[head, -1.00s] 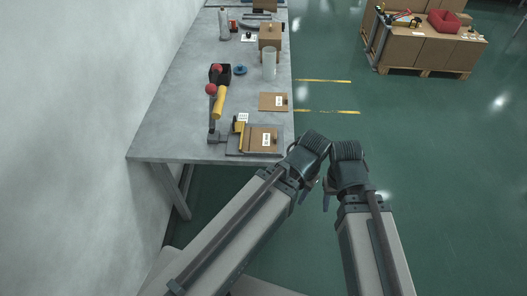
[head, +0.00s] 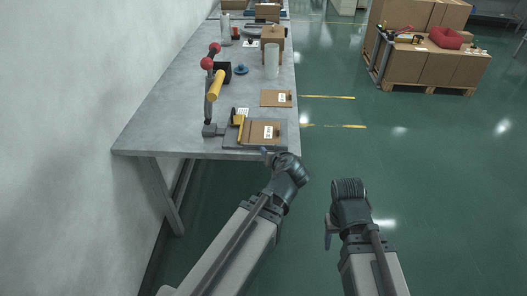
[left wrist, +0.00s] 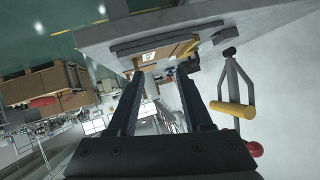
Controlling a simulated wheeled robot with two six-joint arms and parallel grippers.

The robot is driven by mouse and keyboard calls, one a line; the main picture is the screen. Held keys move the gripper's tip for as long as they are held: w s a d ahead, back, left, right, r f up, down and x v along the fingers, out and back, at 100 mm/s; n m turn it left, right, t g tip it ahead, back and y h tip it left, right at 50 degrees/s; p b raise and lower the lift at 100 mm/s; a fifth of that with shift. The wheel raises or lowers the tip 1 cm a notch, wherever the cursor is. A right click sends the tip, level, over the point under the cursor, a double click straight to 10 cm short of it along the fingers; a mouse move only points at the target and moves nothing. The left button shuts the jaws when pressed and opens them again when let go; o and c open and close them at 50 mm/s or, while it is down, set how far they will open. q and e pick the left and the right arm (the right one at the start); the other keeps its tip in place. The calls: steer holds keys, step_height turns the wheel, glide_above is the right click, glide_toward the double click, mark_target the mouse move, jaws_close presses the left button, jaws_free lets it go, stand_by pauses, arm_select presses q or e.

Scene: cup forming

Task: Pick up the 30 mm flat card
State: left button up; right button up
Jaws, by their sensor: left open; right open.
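Two flat brown cards with white labels are on the grey table; the label text is too small to read, so I cannot tell which is the 30 mm one. One card (head: 276,98) lies flat on the bare table. The other card (head: 259,138) lies on a dark plate (head: 231,142) near the table's front edge. My left gripper (head: 269,154) is at that front edge, just short of the plate. In the left wrist view its open, empty jaws (left wrist: 160,73) point toward a brown labelled card (left wrist: 154,53). My right gripper (head: 329,234) is open, away from the table over the floor.
A toggle clamp with a yellow handle (head: 216,84) and red knobs stands left of the plate. A clear cylinder (head: 272,61), a blue disc (head: 240,70) and a box (head: 272,45) stand farther back. The floor right of the table is clear up to a loaded pallet (head: 430,88).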

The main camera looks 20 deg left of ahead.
mark_target(278, 131)
arm_select(q)
steer(key=w+f+t+h+b, duration=0.1)
steer(key=w+f+t+b, duration=0.4)
steer(key=b, duration=0.7)
steer(key=shift+w+m+t+h, duration=0.3)
steer(key=shift+w+t+h, duration=0.1)
steer(key=shift+t, duration=0.5)
arm_select(e)
step_height(278, 131, down, 15)
arm_select(q)
steer(key=shift+w, duration=0.1)
arm_select(e)
steer(key=shift+r, duration=0.1)
arm_select(q)
steer(key=x, duration=0.8)
steer(key=shift+w+a, duration=0.1)
steer(key=shift+w, duration=0.1)
arm_select(e)
steer(key=shift+f, duration=0.2)
arm_select(q)
steer(key=shift+w, duration=0.15)
steer(key=x, duration=0.5)
steer(key=shift+w+d, duration=0.1)
steer(key=shift+d, duration=0.15)
jaws_close()
